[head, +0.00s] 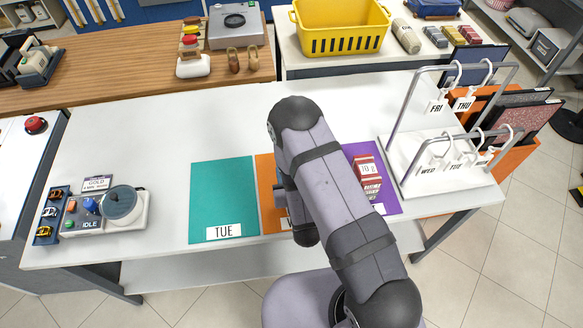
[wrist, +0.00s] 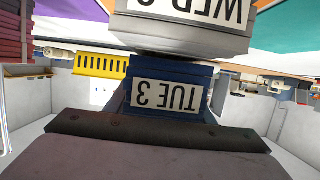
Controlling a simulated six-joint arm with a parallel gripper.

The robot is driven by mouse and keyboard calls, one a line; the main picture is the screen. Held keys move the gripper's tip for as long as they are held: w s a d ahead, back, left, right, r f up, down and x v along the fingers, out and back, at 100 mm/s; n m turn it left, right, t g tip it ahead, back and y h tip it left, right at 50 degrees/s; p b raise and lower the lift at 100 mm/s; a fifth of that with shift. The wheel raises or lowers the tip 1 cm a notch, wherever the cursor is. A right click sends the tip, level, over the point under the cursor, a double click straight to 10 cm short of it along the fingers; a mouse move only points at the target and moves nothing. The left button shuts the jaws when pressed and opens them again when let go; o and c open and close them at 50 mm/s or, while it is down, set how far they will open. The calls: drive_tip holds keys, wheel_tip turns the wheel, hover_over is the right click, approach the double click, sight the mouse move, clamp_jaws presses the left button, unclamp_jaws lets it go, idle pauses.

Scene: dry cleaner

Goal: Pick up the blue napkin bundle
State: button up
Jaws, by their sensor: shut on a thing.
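The blue napkin bundle (wrist: 175,72) carries a white label reading TUE 3, upside down in the wrist view. My gripper (wrist: 168,112) is shut on it; one dark finger edge crosses in front of its lower part. A pale grey bundle (wrist: 180,42) with a label starting WED shows directly above the blue one in this inverted view, close against it. Whether the two touch cannot be told. In the head view my arm hides the gripper and both bundles over the orange mat (head: 267,190).
A teal mat (head: 222,190) labelled TUE lies clear at left. A red bundle (head: 367,172) lies on the purple mat (head: 390,195) at right. A hanger rack (head: 420,170) stands farther right. A device marked IDLE (head: 88,224) is at the far left. The white table's back is clear.

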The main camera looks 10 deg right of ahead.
drive_tip(key=shift+r+b, duration=0.65)
drive_tip(key=shift+r, duration=4.15)
